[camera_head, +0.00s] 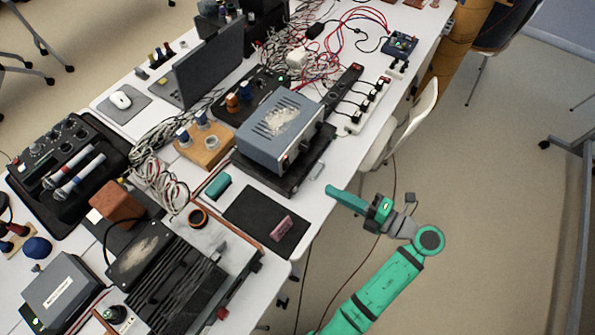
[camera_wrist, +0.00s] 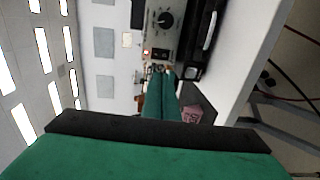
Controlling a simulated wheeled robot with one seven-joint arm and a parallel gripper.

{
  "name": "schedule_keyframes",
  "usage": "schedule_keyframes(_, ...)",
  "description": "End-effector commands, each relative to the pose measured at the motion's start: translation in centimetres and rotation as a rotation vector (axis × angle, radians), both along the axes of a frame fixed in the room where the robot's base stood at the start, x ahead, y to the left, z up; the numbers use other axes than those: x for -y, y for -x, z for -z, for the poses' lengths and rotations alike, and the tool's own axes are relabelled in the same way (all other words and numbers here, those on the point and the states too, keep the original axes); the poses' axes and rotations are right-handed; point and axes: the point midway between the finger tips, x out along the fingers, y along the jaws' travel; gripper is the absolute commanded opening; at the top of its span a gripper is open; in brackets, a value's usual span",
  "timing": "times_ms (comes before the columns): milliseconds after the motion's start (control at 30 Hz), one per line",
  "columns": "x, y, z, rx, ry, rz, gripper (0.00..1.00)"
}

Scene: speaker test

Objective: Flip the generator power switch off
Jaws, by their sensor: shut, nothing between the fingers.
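A blue-grey metal box (camera_head: 283,122), which looks like the generator, stands on a black base near the table's right edge. In the wrist view its front panel (camera_wrist: 183,42) shows a black dial (camera_wrist: 166,19), a small lit red light (camera_wrist: 146,52) and a small dark part (camera_wrist: 160,52) that may be the switch. The switch position is too small to tell. My teal gripper (camera_head: 331,189) is shut and empty, off the table edge, in front of and below the box in the head view. Its fingertips (camera_wrist: 165,72) point toward the panel in the wrist view, apparently apart from it.
A dark mat (camera_head: 262,222) with a pink block (camera_head: 282,227) lies left of my gripper. A power strip (camera_head: 368,104) with plugs lies behind the box. A white chair (camera_head: 412,120) stands at the table's right side. The floor to the right is mostly clear.

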Motion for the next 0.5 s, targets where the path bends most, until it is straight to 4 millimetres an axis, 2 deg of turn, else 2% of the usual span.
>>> schedule_keyframes(167, 1.25, -0.36, 0.26, -0.027, 0.031, -0.003, 0.00)
schedule_keyframes(500, 1.08, -0.39, 0.31, -0.028, 0.032, -0.006, 0.00)
